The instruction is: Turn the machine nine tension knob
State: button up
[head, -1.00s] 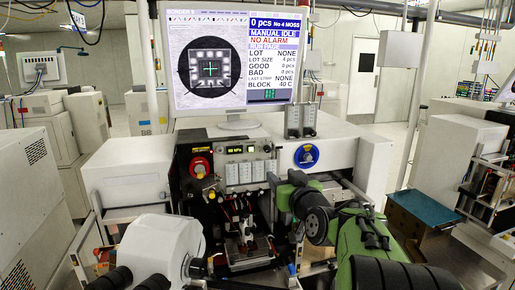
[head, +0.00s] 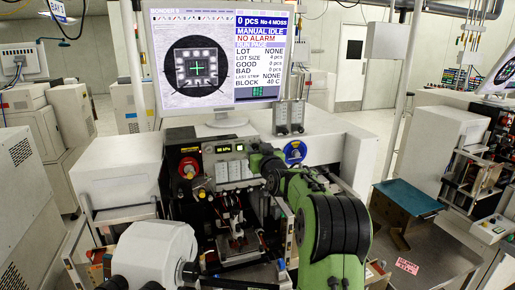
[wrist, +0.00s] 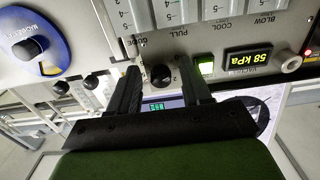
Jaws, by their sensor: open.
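In the wrist view, my gripper (wrist: 160,72) has its two black fingers apart and faces the machine's control panel (wrist: 225,35). I cannot read which knob is the tension knob. In the head view my fingers are not clearly visible.
A lit pressure display (wrist: 250,60) and a green lit button (wrist: 205,66) are right of the fingers. In the head view, a monitor (head: 215,60) stands above the panel, a red knob (head: 188,168) is at its left, and a white microscope-like unit (head: 155,255) is in front.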

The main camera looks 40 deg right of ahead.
jog(key=shift+s, duration=0.1)
jog(key=shift+c, duration=0.3)
grip_shut()
jog(key=shift+m, duration=0.3)
